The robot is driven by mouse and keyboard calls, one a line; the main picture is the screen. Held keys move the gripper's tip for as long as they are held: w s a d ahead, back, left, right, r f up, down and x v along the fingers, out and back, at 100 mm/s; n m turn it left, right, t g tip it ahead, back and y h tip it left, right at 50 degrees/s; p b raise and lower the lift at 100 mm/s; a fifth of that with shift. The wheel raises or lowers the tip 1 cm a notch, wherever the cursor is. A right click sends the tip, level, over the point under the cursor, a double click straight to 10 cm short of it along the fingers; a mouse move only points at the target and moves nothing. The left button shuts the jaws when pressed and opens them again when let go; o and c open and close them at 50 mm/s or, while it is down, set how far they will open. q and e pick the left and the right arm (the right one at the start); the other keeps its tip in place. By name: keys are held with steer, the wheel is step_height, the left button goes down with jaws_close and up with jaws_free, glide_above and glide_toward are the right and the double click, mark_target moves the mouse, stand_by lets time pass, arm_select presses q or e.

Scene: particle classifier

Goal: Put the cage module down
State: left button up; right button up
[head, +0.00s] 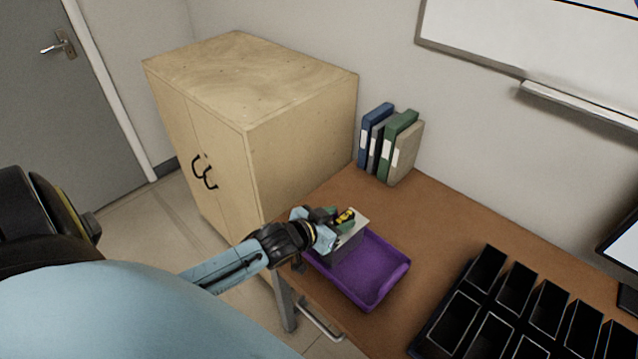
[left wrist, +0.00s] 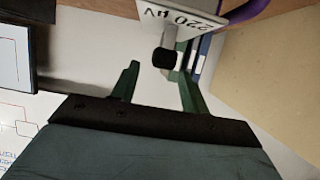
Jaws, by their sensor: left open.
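The cage module (head: 352,240) is a small light-grey box at the far left end of a purple tray (head: 388,284). In the left wrist view the module (left wrist: 185,24) shows a face marked "220 µV" and a black knob (left wrist: 165,58). My left gripper (head: 334,215) is at the module's top. In the left wrist view its green fingers (left wrist: 158,72) are spread apart, with the knob near and just beyond their tips. I cannot tell whether a finger touches it. The module's underside is hidden. My right gripper is not in view.
A brown table (head: 445,225) carries the tray. A black rack of open compartments (head: 462,312) stands at the right front. Several binders (head: 390,145) stand at the back by the wall. A wooden cabinet (head: 250,90) is at the left. The table between binders and rack is clear.

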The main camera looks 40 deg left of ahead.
arm_select(q)
steer(key=p+v, duration=0.1)
steer(key=v, duration=1)
steer(key=s+a+f+g+y, duration=0.1)
steer(key=s+f+g, duration=0.35)
steer(key=f, duration=0.95)
steer(key=s+f+g+y, duration=0.1)
steer(key=s+f+g, duration=0.1)
steer(key=s+f, duration=0.9)
steer(key=s+d+f+g, duration=0.3)
steer(key=s+f, duration=0.4)
steer(key=s, duration=0.1)
steer(key=s+d+f+m+g, duration=0.1)
steer(key=s+d+f+g, duration=0.2)
steer(key=s+f, duration=0.5)
steer(key=shift+s+d+f+h, duration=0.3)
steer(key=shift+s+d, duration=0.1)
steer(key=shift+d, duration=0.3)
